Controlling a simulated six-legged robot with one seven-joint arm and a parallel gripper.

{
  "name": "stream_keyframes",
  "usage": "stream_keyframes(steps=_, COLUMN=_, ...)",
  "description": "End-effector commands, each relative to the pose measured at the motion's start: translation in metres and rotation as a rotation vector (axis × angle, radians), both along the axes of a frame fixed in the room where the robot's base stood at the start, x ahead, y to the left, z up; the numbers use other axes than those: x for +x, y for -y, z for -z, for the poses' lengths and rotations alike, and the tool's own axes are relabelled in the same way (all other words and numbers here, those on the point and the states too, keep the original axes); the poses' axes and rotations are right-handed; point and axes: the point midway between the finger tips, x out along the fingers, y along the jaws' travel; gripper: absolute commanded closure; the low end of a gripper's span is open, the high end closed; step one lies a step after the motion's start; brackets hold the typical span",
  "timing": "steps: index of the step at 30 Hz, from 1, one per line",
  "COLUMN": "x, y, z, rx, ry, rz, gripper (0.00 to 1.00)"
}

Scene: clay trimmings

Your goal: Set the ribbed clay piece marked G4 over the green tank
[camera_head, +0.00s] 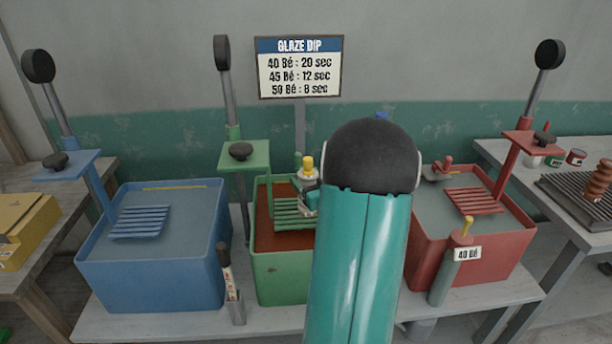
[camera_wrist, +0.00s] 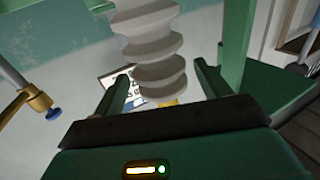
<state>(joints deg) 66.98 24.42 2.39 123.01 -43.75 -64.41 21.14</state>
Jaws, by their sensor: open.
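The green tank (camera_head: 283,276) stands mid-bench, holding reddish-brown liquid and a green slatted rack (camera_head: 288,212). A pale piece (camera_head: 308,175) with a yellow top shows just above that rack, partly hidden by my arm. In the wrist view a pale grey ribbed piece (camera_wrist: 155,50) with some yellow at its end lies between my fingers; it looks like the same piece. No G4 mark is readable. My gripper (camera_wrist: 160,72) is open, with one finger on each side of the piece. I cannot tell whether the fingers touch it. In the head view my gripper (camera_head: 309,200) is mostly hidden.
A blue tank (camera_head: 150,282) stands left and a red tank (camera_head: 480,262) right, each with a slatted rack and a lever post. A brown ribbed piece (camera_head: 598,180) is on the right table.

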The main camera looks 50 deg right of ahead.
Motion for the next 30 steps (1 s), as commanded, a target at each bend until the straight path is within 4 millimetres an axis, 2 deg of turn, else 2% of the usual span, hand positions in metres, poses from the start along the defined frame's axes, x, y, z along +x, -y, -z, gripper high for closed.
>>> stream_keyframes(steps=3, x=-0.025, y=-0.012, z=-0.001, rx=0.000, ry=0.000, rz=0.002, gripper=0.24)
stream_keyframes(steps=9, x=-0.061, y=-0.030, z=-0.001, rx=0.001, ry=0.000, rz=0.002, gripper=0.24)
stream_keyframes(steps=16, x=-0.080, y=-0.040, z=0.000, rx=0.000, ry=0.001, rz=-0.001, gripper=0.24)
stream_keyframes(steps=23, x=-0.078, y=-0.042, z=-0.002, rx=-0.002, ry=-0.005, rz=-0.001, gripper=0.24)
stream_keyframes(steps=26, x=-0.062, y=-0.049, z=-0.010, rx=-0.012, ry=-0.045, rz=0.005, gripper=0.24)
stream_keyframes(steps=30, x=-0.024, y=-0.075, z=-0.030, rx=-0.028, ry=-0.156, rz=0.029, gripper=0.24)
